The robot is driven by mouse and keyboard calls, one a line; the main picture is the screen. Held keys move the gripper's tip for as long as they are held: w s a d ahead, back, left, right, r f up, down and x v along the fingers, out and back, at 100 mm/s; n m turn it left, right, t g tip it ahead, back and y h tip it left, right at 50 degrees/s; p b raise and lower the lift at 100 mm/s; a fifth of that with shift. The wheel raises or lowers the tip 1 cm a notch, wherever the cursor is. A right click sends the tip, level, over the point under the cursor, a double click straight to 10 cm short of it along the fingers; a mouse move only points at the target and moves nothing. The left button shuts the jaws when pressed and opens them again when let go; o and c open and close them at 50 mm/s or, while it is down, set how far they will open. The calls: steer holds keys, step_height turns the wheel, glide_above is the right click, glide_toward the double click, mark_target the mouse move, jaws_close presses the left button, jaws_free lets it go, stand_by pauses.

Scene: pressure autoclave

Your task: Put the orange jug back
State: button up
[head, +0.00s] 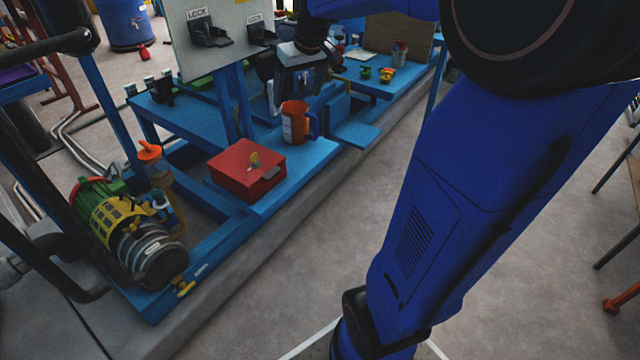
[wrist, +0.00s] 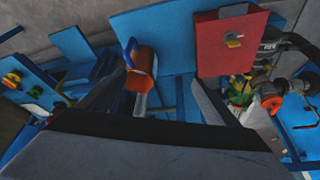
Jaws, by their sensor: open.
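The orange jug (head: 293,121) stands upright on the blue bench shelf, with a pale label on its side and a blue handle on its right. In the wrist view the jug (wrist: 142,66) shows between and beyond the fingers, with its handle towards the upper left. My gripper (head: 299,88) is open and empty, just above and behind the jug in the head view. Its fingers (wrist: 152,92) are spread apart in the wrist view. Whether a finger touches the jug cannot be told.
A red box (head: 246,170) with a small yellow item on top sits left of the jug. A lock board (head: 215,40) rises behind.

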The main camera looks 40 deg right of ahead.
steer(key=s+a+f, duration=0.2)
steer(key=s+a, duration=0.2)
steer(key=s, duration=0.5)
steer(key=s+a+f, duration=0.3)
steer(key=s+a, duration=0.1)
steer(key=s, duration=0.6)
steer(key=s+a+f, duration=0.3)
steer(key=s+a, duration=0.1)
steer(key=s, duration=0.5)
steer(key=shift+s+a+f, duration=0.15)
steer(key=shift+a, duration=0.05)
